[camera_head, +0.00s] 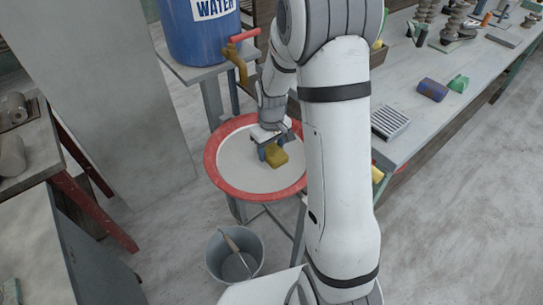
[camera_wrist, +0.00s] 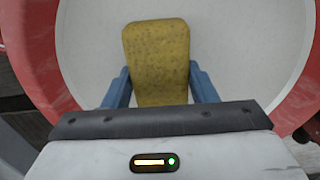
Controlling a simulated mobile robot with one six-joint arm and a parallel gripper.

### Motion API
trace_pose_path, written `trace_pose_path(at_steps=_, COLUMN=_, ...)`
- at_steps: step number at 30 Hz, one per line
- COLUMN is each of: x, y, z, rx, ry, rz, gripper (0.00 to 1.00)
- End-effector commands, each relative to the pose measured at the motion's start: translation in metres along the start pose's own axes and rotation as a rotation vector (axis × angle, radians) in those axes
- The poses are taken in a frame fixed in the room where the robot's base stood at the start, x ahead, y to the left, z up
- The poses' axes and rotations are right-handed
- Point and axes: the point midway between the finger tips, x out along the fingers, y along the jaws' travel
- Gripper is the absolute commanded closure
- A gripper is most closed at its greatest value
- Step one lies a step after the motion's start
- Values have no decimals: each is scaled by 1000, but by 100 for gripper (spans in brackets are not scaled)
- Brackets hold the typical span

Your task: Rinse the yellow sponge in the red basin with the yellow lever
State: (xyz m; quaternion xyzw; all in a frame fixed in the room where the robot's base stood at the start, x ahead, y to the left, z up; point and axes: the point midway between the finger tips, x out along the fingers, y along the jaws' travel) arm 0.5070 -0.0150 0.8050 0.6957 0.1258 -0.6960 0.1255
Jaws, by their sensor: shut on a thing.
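The yellow sponge (camera_head: 277,157) is gripped between the blue fingers of my gripper (camera_head: 270,151), over the pale inside of the red-rimmed basin (camera_head: 221,178). In the wrist view the sponge (camera_wrist: 157,50) sticks out beyond the fingers of my gripper (camera_wrist: 160,86), and the basin's red rim (camera_wrist: 32,62) curves around it. I cannot tell whether the sponge touches the basin floor. A blue water barrel (camera_head: 205,35) stands behind the basin. Its brass tap (camera_head: 239,65) carries a red lever (camera_head: 245,35). No yellow lever can be made out.
A grey bucket (camera_head: 213,254) with a handled tool stands on the floor below the basin. Another table stands at left.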

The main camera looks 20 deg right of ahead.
Motion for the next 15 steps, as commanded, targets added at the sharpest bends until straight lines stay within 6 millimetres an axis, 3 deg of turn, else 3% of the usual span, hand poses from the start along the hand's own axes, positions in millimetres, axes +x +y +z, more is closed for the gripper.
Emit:
trace_pose_path(at_steps=8, x=-1, y=0, z=0, rx=0, ry=0, rz=0, gripper=66)
trace_pose_path(at_steps=15, x=-15, y=0, z=0, rx=0, ry=2, rz=1, gripper=66)
